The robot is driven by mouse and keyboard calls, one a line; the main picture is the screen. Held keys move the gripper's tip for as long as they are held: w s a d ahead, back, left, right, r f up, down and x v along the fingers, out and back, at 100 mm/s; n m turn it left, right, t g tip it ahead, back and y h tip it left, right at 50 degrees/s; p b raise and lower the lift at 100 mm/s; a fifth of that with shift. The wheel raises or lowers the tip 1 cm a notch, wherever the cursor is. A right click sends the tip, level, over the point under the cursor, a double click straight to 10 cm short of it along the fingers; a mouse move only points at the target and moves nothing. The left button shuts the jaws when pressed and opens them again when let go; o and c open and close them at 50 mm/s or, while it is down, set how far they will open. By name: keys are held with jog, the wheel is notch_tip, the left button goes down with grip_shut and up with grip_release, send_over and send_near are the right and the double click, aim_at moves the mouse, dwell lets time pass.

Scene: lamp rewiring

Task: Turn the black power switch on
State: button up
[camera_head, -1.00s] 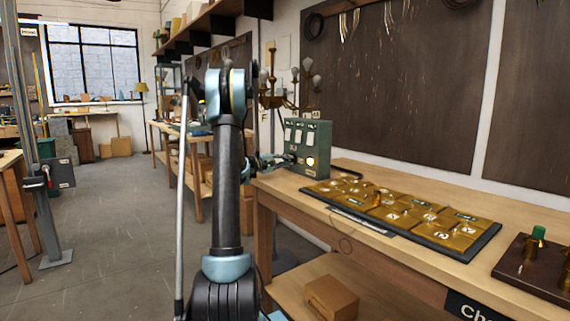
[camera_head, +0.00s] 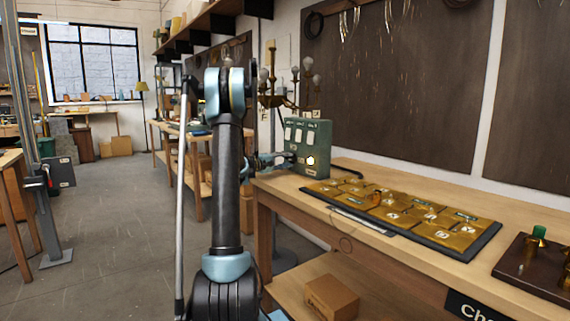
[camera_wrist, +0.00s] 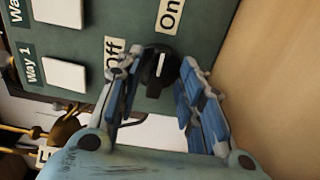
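The black power switch (camera_wrist: 158,70) is a round knob with a white pointer line on the green control box. It sits between the labels "Off" (camera_wrist: 113,52) and "On" (camera_wrist: 170,15) in the wrist view. The pointer's upper end points roughly toward "On". My gripper (camera_wrist: 160,75) is open, with one blue-padded finger on each side of the knob. Narrow gaps seem to show beside the knob; contact is hard to tell. In the head view, my gripper (camera_head: 284,159) is at the left side of the green box (camera_head: 318,140), and the knob is hidden there.
The box stands on a wooden workbench (camera_head: 270,183). A round pale light (camera_head: 310,160) shows on its front. White switches (camera_wrist: 62,75) lie beside the knob. A dark tray (camera_head: 430,246) with brass plates lies nearer on the bench. A brass chandelier (camera_head: 270,100) hangs behind.

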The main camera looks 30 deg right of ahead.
jog(key=a, duration=1.1)
jog(key=shift+s+a, duration=0.15)
jog(key=shift+s, duration=0.25)
jog(key=s+a+f+y, duration=0.6)
jog(key=s+a, duration=0.7)
jog(key=s+a+f+y, duration=0.6)
jog(key=s+a, duration=0.7)
jog(key=s, duration=0.1)
jog(key=s+a+f+t+y, duration=0.1)
jog(key=s+a+f+y, duration=0.5)
jog(key=s+a, duration=0.7)
jog(key=shift+s+a+f+m, duration=0.15)
jog(key=shift+a+f+m, duration=0.15)
jog(key=shift+a+f, duration=0.1)
jog(key=shift+w+f, duration=0.15)
jog(key=shift+w, duration=0.3)
